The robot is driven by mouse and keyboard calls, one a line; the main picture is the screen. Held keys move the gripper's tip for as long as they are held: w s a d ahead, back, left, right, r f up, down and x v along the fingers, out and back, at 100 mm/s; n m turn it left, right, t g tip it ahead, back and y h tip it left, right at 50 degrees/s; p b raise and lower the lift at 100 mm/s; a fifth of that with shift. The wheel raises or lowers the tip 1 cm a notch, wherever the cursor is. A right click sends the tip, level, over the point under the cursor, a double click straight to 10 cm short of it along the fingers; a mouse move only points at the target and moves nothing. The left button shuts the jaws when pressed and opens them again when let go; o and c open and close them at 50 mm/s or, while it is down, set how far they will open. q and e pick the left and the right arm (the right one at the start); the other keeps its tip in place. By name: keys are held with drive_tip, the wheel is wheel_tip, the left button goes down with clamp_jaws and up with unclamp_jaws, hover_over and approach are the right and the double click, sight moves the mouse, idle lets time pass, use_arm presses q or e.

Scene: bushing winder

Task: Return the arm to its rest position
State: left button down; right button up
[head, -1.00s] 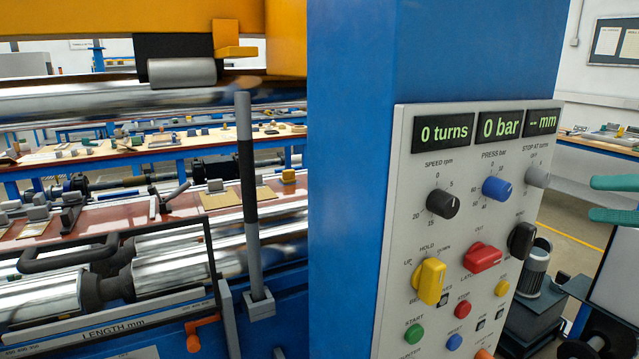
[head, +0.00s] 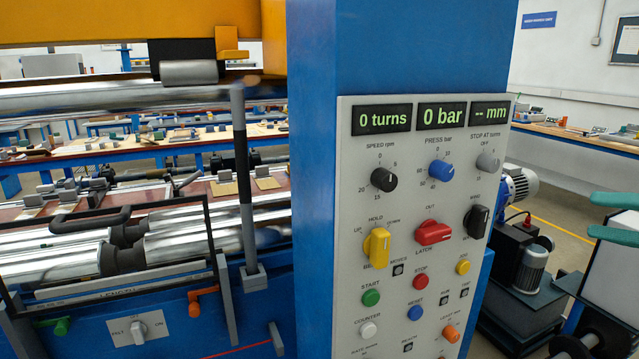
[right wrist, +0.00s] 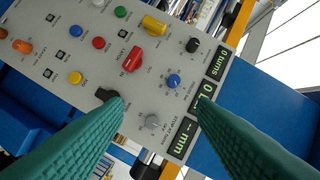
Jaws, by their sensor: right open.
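My right gripper (head: 614,217) shows at the right edge of the head view as two green fingers, spread apart and empty, to the right of the control panel (head: 352,230). In the right wrist view the same green fingers (right wrist: 160,110) are apart, with the panel beyond them and nothing between them. The panel carries black, blue, yellow and red knobs and displays reading 0 turns, 0 bar and -- mm. My left gripper is not in view.
A blue column (head: 325,150) stands left of the panel. Steel rollers (head: 190,238) and a grey upright rod (head: 243,180) are further left. A motor unit (head: 535,268) stands on the floor right of the panel. A workbench (head: 590,143) runs along the back right.

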drive_tip(key=w+a+f+m+t, duration=0.25)
drive_tip(key=a+f+m, duration=0.2)
drive_tip(key=f, duration=0.25)
drive_tip(key=w+a+f+m+t, duration=0.1)
drive_tip(key=w+a+f+m, duration=0.3)
drive_tip(key=f, duration=0.3)
drive_tip(key=s+a+f+m+h, duration=0.1)
drive_tip(key=a+f+m+h, duration=0.25)
drive_tip(key=f, duration=0.35)
drive_tip(key=s+a+f+m+h, duration=0.1)
drive_tip(key=a+f+m+h, duration=0.15)
drive_tip(key=f+m, duration=0.35)
drive_tip(key=s+a+f+m+g+h, duration=0.2)
drive_tip(key=s+f+m+g, duration=0.4)
drive_tip(key=s+f, duration=0.55)
drive_tip(key=s+a+f+m+g+h, duration=0.25)
drive_tip(key=s+f+m+g, duration=0.45)
drive_tip(key=s, duration=0.7)
wheel_tip(320, 180, down, 25)
drive_tip(key=n, duration=0.1)
drive_tip(key=s+d+f, duration=0.2)
drive_tip(key=s+f, duration=0.7)
drive_tip(key=s+d+f+g, duration=0.1)
drive_tip(key=s+f, duration=0.8)
drive_tip(key=shift+d+f, duration=0.2)
drive_tip(key=shift+d, duration=0.15)
